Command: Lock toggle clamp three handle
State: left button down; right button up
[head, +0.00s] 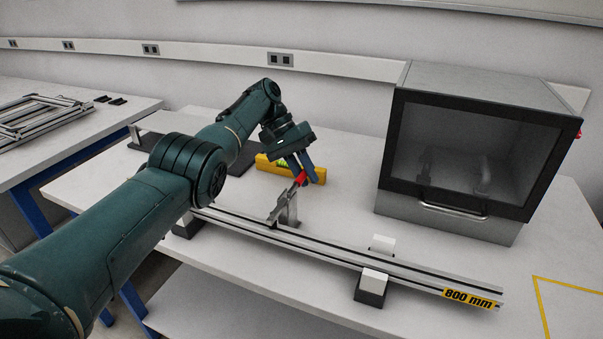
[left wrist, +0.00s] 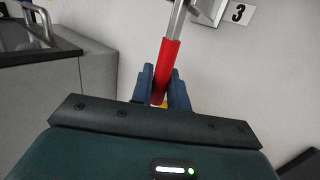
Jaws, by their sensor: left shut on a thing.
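The toggle clamp (head: 287,211) is a grey metal piece standing at the aluminium profile on the table. Its handle has a red grip (head: 300,178), raised and tilted. My left gripper (head: 301,168) is shut on the red grip from above. In the left wrist view the red grip (left wrist: 168,68) sits between the two blue fingers of my left gripper (left wrist: 162,88), and its metal lever runs up to the clamp beside a label "3" (left wrist: 237,13). My right gripper is not in view.
The long aluminium profile (head: 340,250) rests on blocks and bears an "800 mm" label. A yellow spirit level (head: 270,166) lies behind the clamp. A grey cabinet with a dark glass door (head: 470,150) stands at the right. Table front right is clear, with yellow tape lines.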

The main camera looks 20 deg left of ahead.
pick_arm(q)
jog(key=shift+s+f, duration=0.1)
jog(key=shift+f, duration=0.1)
jog(key=c, duration=1.4)
grip_release()
jog(key=shift+r, duration=0.1)
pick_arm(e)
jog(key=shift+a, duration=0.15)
